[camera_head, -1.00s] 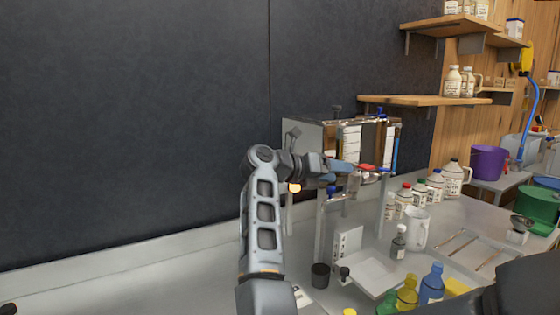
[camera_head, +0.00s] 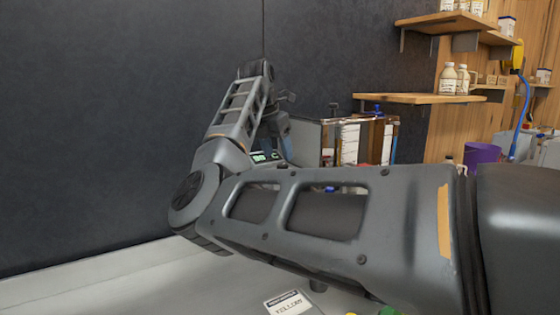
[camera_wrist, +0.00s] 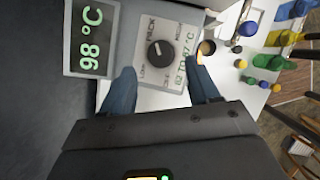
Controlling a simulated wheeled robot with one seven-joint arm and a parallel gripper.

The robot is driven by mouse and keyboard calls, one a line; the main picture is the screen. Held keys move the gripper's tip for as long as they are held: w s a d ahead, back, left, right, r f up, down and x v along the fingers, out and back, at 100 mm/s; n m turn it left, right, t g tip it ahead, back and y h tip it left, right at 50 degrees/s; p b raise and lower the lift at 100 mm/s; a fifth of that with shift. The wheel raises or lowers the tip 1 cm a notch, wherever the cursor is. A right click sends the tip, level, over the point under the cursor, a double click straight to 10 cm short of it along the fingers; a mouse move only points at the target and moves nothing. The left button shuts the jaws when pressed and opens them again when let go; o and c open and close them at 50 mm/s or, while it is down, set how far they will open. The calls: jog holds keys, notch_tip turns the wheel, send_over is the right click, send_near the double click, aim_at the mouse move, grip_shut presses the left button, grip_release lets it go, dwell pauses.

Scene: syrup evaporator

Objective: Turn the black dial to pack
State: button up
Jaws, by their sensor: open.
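The black dial (camera_wrist: 160,54) sits on a light panel (camera_wrist: 181,36) in the wrist view. A short white mark on the dial points towards the top of the picture, roughly at the printed word PACK; its exact alignment is hard to tell. Other labels lie around the dial, too small to read surely. My gripper (camera_wrist: 162,88) is open, its two blue fingers spread to the left and right of the dial, with the tips just short of it in the picture. Contact is not visible. In the head view my arm hides the dial.
A green display reading 98 °C (camera_wrist: 90,40) is left of the dial in the wrist view. A dark cup (camera_wrist: 207,47) and several coloured bottles stand to the right. In the head view, a wooden shelf (camera_head: 420,98) and a purple bucket (camera_head: 481,153) are at right.

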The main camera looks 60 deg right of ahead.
aim_at(282, 165)
jog(key=shift+x, duration=2)
jog(key=shift+c, duration=0.2)
jog(key=c, duration=1)
jog(key=shift+n, duration=0.4)
jog(key=n+t, duration=0.1)
jog(key=n, duration=0.1)
jog(key=n+t, duration=0.1)
jog(key=n, duration=0.1)
jog(key=shift+s+n, duration=0.25)
jog(key=shift+n, duration=0.05)
jog(key=n+t+b, duration=0.1)
jog(key=n, duration=0.3)
jog(key=shift+s+d+y, duration=0.1)
jog(key=shift+s+y, duration=0.05)
jog(key=shift+y, duration=0.25)
jog(key=shift+n+t+y+b, duration=0.3)
jog(key=shift+n+t, duration=0.2)
jog(key=shift+n, duration=0.6)
